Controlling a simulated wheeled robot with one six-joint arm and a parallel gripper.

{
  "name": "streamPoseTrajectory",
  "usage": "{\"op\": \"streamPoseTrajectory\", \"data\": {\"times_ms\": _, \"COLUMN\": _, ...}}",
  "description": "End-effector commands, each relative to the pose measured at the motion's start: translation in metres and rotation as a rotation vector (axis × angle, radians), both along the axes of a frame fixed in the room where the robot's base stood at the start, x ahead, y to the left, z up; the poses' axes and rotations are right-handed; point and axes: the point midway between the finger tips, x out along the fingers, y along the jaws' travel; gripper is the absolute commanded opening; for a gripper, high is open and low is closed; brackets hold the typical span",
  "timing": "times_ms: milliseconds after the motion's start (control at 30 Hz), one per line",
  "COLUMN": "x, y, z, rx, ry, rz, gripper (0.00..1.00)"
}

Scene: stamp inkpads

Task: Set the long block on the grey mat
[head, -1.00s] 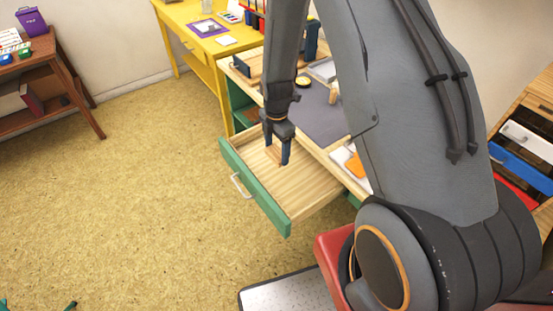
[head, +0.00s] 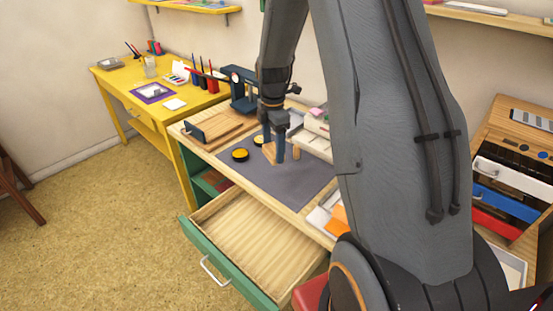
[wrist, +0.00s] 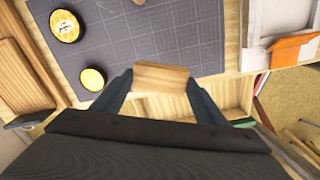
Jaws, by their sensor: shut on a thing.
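My gripper (head: 274,154) is shut on the long block (wrist: 160,77), a plain light-wood piece held crosswise between the fingertips in the wrist view. In the head view the block (head: 269,153) is partly hidden by the fingers. The grey mat (head: 290,186) lies on the desk, and my gripper is over it. The mat (wrist: 150,36) shows faint grid lines in the wrist view, with the block near its front edge there. I cannot tell whether the block touches the mat.
Two round yellow-topped pads (wrist: 65,25) (wrist: 93,78) sit on the mat's left part. A small upright wooden piece (head: 297,150) stands right of my gripper. The green-fronted drawer (head: 262,238) is open and looks empty. Papers with an orange piece (head: 339,217) lie right of the mat.

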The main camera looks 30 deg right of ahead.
Motion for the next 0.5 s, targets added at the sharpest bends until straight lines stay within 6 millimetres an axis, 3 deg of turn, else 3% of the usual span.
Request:
{"op": "streamPoseTrajectory", "data": {"times_ms": 100, "x": 0.0, "y": -0.006, "z": -0.002, "rx": 0.0, "ry": 0.002, "rz": -0.015, "gripper": 0.42}}
{"op": "streamPoseTrajectory", "data": {"times_ms": 333, "x": -0.002, "y": -0.009, "z": -0.039, "rx": 0.001, "ry": 0.004, "rz": -0.021, "gripper": 0.42}}
{"op": "streamPoseTrajectory", "data": {"times_ms": 500, "x": 0.0, "y": -0.009, "z": -0.053, "rx": 0.0, "ry": 0.001, "rz": -0.021, "gripper": 0.42}}
